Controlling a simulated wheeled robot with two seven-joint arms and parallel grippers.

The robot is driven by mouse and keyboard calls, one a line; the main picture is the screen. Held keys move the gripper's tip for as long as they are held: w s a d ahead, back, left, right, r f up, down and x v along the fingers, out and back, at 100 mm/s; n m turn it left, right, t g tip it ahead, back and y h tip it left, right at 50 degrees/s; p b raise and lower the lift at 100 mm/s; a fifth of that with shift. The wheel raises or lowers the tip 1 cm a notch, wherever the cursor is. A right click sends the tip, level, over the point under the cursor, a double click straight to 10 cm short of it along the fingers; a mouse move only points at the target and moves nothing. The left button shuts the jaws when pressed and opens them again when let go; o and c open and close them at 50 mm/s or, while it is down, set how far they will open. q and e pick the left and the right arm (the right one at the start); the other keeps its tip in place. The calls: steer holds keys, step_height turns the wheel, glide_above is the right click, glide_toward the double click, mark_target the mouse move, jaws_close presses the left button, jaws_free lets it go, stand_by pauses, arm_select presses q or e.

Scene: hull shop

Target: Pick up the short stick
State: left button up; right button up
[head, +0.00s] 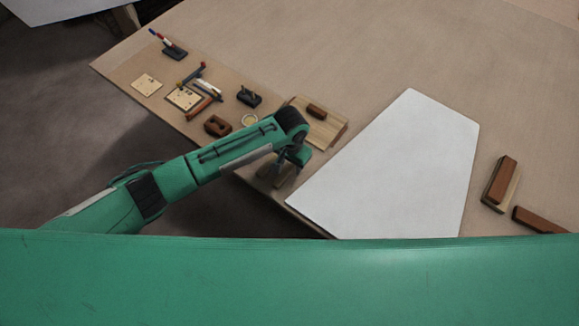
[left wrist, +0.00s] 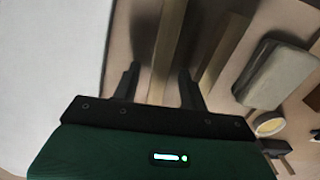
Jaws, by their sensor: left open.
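My left gripper (head: 284,176) is low over the near edge of the table, left of the white panel. In the left wrist view its two dark fingers (left wrist: 160,88) are apart. A pale wooden stick (left wrist: 168,45) runs lengthwise between them, and I see no finger closed on it. A second wooden piece (left wrist: 214,58) with a darker brown side lies just right of the fingers. I cannot tell for sure which is the short stick. In the head view my arm partly hides the wood pieces (head: 269,172) under the gripper. My right gripper is not in view.
A white panel (head: 395,165) covers the middle of the table (head: 250,50). A wooden board (head: 322,130) with a small brown block lies behind the gripper. Small tools and blocks (head: 217,126) sit at the left. Brown bars (head: 501,180) lie at the right.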

mark_target(291, 165)
arm_select(q)
steer(key=c, duration=0.9)
jaws_close()
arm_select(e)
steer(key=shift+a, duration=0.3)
arm_select(q)
steer(key=shift+r, duration=0.1)
